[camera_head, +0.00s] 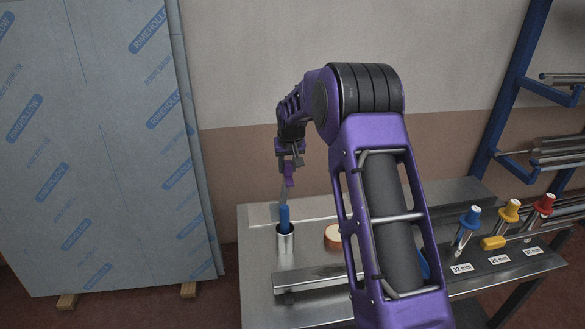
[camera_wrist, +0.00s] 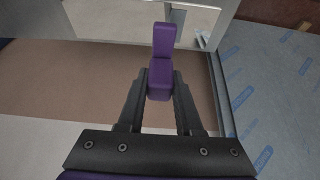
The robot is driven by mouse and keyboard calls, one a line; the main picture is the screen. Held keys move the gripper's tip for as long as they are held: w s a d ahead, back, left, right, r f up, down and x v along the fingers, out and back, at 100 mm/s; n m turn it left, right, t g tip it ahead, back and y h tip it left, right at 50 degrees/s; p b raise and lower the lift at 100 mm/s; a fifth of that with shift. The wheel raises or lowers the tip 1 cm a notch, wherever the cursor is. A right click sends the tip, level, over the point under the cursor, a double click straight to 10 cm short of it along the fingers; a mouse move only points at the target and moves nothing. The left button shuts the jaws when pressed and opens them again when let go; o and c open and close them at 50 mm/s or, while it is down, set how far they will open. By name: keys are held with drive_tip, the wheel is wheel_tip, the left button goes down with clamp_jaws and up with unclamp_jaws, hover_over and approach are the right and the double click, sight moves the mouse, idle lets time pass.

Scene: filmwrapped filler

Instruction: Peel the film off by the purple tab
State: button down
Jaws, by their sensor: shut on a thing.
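The purple tab (camera_head: 290,180) is in my gripper, above the left end of the metal bench. In the wrist view the purple tab (camera_wrist: 162,45) sits between the two dark fingers and sticks out past their tips. My gripper (camera_head: 288,164) is shut on it and points down. A thin greyish strip (camera_head: 283,196), perhaps film, shows below the tab, just above a blue piece (camera_head: 285,214). The blue piece stands upright in a metal cup (camera_head: 286,243). Whether the strip joins the tab to the blue piece is too small to tell.
The bench (camera_head: 262,262) carries a metal bar (camera_head: 310,278) and a copper-coloured round thing (camera_head: 332,238), partly behind my arm. Capped tools, blue (camera_head: 464,238), yellow (camera_head: 508,212) and red (camera_head: 542,206), stand at right. Large film-covered sheets (camera_head: 100,150) lean at left.

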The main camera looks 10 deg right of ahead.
drive_tip(key=s+a+r, duration=0.2)
drive_tip(key=a+r, duration=0.1)
drive_tip(key=r, duration=0.2)
drive_tip(key=shift+s+a+p, duration=0.15)
drive_tip(key=shift+a+p, duration=0.2)
drive_tip(key=shift+p, duration=0.05)
